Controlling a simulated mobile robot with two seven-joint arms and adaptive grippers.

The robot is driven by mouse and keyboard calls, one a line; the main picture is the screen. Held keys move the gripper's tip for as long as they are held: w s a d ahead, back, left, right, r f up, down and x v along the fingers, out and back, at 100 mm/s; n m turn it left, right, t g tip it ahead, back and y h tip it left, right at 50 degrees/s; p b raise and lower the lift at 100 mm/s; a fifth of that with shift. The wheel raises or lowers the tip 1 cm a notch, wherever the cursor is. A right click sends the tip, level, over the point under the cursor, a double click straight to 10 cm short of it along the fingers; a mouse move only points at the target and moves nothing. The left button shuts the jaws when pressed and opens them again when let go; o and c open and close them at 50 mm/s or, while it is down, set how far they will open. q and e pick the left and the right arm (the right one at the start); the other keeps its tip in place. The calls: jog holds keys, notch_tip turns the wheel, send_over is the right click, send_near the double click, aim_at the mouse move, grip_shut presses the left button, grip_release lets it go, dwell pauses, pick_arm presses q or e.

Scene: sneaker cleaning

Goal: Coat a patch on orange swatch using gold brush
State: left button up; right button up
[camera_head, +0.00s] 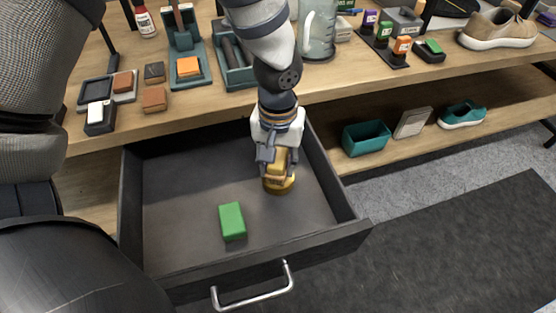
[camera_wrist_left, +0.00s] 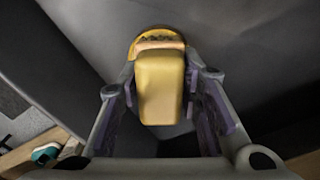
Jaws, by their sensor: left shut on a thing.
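The gold brush (camera_head: 278,180) is in the open drawer, toward its right side. My left gripper (camera_head: 278,158) reaches down into the drawer and is shut on the brush. In the left wrist view the yellow brush body (camera_wrist_left: 160,85) sits between the two fingers (camera_wrist_left: 160,100). Whether the brush touches the drawer floor is unclear. An orange block (camera_head: 188,67), which looks like the orange swatch, lies on a teal holder on the bench top at the upper left. My right gripper is not in view.
The dark drawer (camera_head: 180,205) also holds a green block (camera_head: 232,221) left of the brush. Its walls surround my gripper. The bench top carries brown blocks (camera_head: 154,99), a glass jug (camera_head: 318,35), small bottles and a tan sneaker (camera_head: 497,30). A teal bin (camera_head: 366,138) stands on the lower shelf.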

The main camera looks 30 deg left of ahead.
aim_at(278, 156)
pick_arm(q)
jog(key=shift+f, duration=0.45)
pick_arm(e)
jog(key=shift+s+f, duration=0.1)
pick_arm(q)
jog(key=shift+f, duration=0.1)
dwell(1.3)
notch_tip(278, 156, up, 3)
jog(key=shift+w+r+p, duration=0.1)
jog(key=shift+p, duration=0.4)
jog(key=shift+r, duration=1.95)
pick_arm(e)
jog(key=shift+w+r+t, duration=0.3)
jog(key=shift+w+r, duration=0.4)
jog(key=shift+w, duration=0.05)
pick_arm(q)
jog(key=s+d+r+m, duration=0.1)
jog(key=m, duration=0.1)
jog(key=s+d+r+m, duration=0.1)
jog(key=d+r+m, duration=0.1)
jog(key=shift+s+d+r, duration=0.2)
jog(key=shift+s, duration=0.2)
